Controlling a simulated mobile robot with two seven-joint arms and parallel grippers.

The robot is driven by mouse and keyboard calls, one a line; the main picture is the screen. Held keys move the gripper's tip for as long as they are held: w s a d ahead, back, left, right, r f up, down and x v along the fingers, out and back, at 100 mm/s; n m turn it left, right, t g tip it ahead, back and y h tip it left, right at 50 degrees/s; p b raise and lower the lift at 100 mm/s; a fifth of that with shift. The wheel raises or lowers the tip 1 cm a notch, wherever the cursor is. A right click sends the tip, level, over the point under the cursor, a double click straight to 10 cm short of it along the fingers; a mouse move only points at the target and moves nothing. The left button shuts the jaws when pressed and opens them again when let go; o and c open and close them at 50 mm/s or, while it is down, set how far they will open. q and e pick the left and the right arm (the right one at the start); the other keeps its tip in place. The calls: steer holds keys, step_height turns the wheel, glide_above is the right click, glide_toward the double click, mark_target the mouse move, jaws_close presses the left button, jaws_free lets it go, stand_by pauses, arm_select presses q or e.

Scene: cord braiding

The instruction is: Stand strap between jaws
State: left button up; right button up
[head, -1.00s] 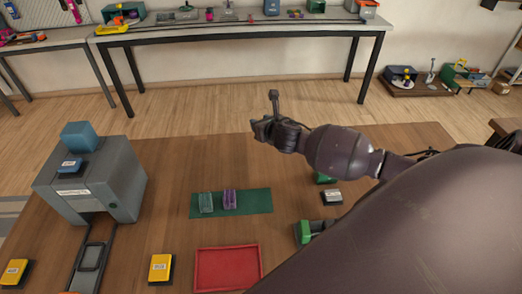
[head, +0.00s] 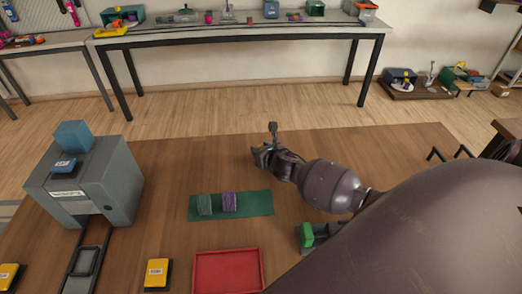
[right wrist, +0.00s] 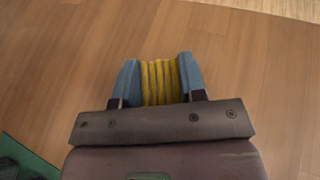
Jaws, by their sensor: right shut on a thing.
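My right gripper (head: 264,156) is above the wooden table, up and to the right of the green mat in the head view. In the right wrist view its blue fingers (right wrist: 160,80) are shut on a yellow strap (right wrist: 160,82) with dark lines across it, held between the pads. In the head view I cannot make out the strap. A grey fixture with a green block (head: 307,234), perhaps the jaws, stands partly hidden by my right arm, nearer than the gripper. Its gap does not show. My left gripper is not in view.
A grey-green bundle (head: 204,205) and a purple bundle (head: 229,202) lie on the green mat (head: 259,204). A red tray (head: 228,251) is nearer. A grey machine (head: 85,185) and yellow blocks (head: 157,272) stand left. The table behind the mat is clear.

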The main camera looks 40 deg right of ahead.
steer(key=shift+f, duration=0.1)
steer(key=o, duration=0.9)
